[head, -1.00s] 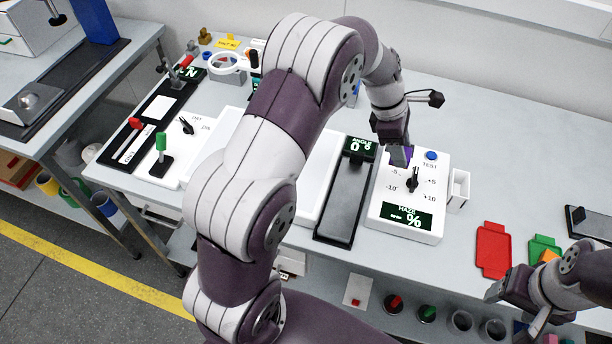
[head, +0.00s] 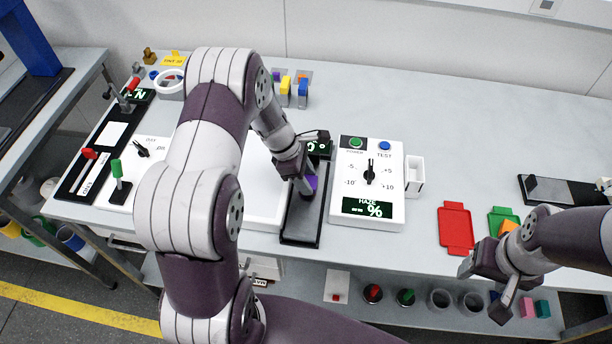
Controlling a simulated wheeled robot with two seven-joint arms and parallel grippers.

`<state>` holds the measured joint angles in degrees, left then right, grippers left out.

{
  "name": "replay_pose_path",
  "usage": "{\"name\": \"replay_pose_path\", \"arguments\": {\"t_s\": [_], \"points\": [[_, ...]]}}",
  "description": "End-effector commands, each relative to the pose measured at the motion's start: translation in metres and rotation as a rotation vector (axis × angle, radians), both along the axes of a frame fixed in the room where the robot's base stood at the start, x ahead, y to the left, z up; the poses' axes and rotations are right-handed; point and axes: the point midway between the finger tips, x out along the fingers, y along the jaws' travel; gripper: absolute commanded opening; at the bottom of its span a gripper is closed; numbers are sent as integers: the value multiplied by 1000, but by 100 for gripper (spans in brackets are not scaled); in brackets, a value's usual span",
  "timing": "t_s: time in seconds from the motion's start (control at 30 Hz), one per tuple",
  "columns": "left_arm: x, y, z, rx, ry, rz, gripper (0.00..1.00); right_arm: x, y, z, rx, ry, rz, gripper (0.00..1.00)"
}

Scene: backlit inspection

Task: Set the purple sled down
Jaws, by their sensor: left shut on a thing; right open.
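The purple sled (head: 312,182) shows only as a small purple patch at the fingertips of my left gripper (head: 306,188). The gripper is shut on it, over the black track (head: 301,222) with the angle display (head: 318,149) at its far end. The gripper and arm hide part of the sled and track. I cannot tell if the sled touches the track. My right gripper (head: 494,288) is open and empty, in front of the table's front edge at the right.
The white haze meter (head: 341,193), with its dial, stands right of the track. A small white bin (head: 415,176) is beside it. Red (head: 455,227) and green (head: 499,217) trays lie further right. My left arm covers much of a white panel (head: 262,200).

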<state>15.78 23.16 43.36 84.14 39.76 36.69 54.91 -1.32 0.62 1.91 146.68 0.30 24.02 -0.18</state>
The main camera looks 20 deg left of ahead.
Motion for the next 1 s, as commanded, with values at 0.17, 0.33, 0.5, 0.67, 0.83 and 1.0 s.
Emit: {"name": "replay_pose_path", "arguments": {"t_s": [0.17,0.33,0.5,0.67,0.83,1.0], "points": [[0,0,-4,0,0,0,49,0,0,-2,0,0,0,64],[0,0,-3,0,0,0,71,0,0,-2,0,0,0,64],[0,0,-2,0,0,0,71,0,0,-1,0,0,0,64],[0,7,16,1,-5,2,71,0,0,-2,0,0,0,64],[-4,24,58,2,-7,2,71,0,0,-5,0,0,0,64],[-9,38,94,1,-3,2,71,0,0,-8,0,0,0,64]]}}
